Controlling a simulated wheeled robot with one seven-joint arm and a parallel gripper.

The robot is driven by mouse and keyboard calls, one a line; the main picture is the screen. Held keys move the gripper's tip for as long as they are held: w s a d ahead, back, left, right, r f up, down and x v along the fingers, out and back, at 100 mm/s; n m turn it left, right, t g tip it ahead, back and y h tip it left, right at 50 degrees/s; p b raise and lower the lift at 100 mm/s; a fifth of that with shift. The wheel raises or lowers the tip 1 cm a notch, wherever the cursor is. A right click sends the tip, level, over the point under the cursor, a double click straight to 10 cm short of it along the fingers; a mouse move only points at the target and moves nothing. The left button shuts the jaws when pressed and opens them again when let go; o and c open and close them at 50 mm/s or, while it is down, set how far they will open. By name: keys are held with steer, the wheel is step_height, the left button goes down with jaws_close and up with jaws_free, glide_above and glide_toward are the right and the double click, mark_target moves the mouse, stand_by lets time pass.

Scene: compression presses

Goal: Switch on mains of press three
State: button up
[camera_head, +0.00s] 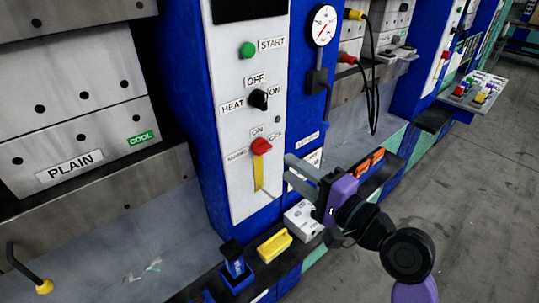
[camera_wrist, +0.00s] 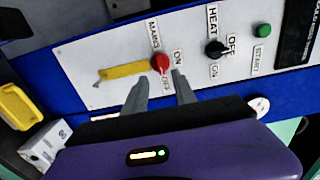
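The red mains switch (camera_head: 261,146) is on the white panel of the blue press, with ON lettered above it, OFF to its right and MAINS to its left. A yellow strip (camera_head: 259,175) extends below it. My gripper (camera_head: 287,167) is in front of the panel, right of and slightly below the switch. In the wrist view the red switch (camera_wrist: 160,63) shows just beyond and between the two grey fingertips of my gripper (camera_wrist: 160,80). The fingers are apart and nothing is held. Contact with the switch cannot be told. No press number is readable.
Above the switch are a black HEAT knob (camera_head: 258,99) and a green START button (camera_head: 247,49). A ledge below holds a yellow block (camera_head: 274,247), a white box (camera_head: 303,221) and orange items (camera_head: 371,160). A gauge (camera_head: 323,25) is at the upper right; the floor at right is clear.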

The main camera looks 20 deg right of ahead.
mark_target(266, 152)
steer(key=p+x, duration=0.1)
steer(key=x, duration=0.6)
steer(key=shift+w+a+p, duration=0.1)
steer(key=shift+w+p, duration=0.15)
steer(key=shift+p, duration=0.1)
steer(key=shift+c, duration=0.2)
jaws_close()
